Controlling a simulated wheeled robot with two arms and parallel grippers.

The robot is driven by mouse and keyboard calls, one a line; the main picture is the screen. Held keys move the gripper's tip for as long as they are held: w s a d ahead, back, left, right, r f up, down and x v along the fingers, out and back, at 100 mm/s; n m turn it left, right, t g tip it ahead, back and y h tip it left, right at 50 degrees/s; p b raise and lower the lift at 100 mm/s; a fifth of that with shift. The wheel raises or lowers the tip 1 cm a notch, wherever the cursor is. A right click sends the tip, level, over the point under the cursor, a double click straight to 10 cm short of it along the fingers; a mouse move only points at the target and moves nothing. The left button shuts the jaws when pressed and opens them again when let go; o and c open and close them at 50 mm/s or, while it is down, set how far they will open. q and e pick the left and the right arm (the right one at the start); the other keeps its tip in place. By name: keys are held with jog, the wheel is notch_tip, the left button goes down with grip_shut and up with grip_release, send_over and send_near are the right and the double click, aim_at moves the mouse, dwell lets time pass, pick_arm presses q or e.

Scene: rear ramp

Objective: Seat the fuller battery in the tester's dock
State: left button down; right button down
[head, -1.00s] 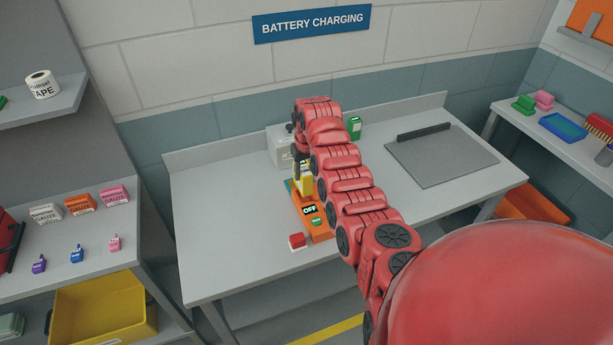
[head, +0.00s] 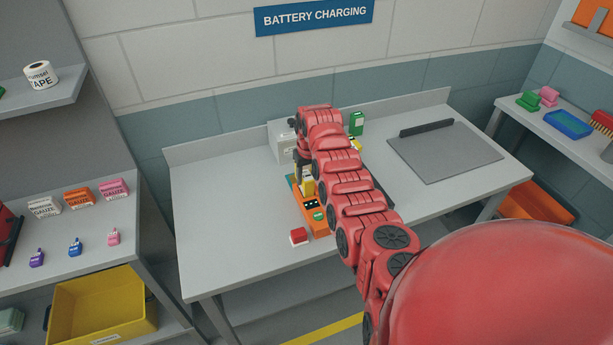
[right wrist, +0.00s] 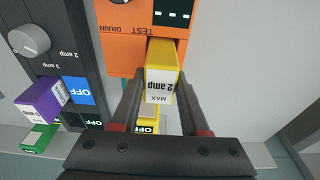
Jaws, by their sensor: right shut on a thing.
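The tester is orange (head: 313,222) and stands on the bench in the head view. Its orange face with the words TEST and DRAIN (right wrist: 120,45) and a dark display with several lit bars (right wrist: 172,15) show in the right wrist view. My right gripper (right wrist: 160,92) is shut on a yellow battery (right wrist: 161,62) labelled MAX 2 amp. The battery (head: 308,187) is at the tester's far end, against its orange body; the contact at the dock is hidden. My left gripper is not in view.
A dark charger (right wrist: 55,25) with a knob, OFF displays, and purple (right wrist: 40,102) and green (right wrist: 40,138) batteries lies beside the tester. A red-and-white block (head: 299,236) sits at the tester's near end. A grey mat (head: 445,153) lies right. The bench's left part is clear.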

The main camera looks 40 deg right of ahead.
jog(key=shift+f, duration=0.2)
dwell(0.6)
jog(key=shift+c, duration=1.6)
grip_release()
jog(key=shift+r+b, duration=0.1)
jog(key=shift+b, duration=0.2)
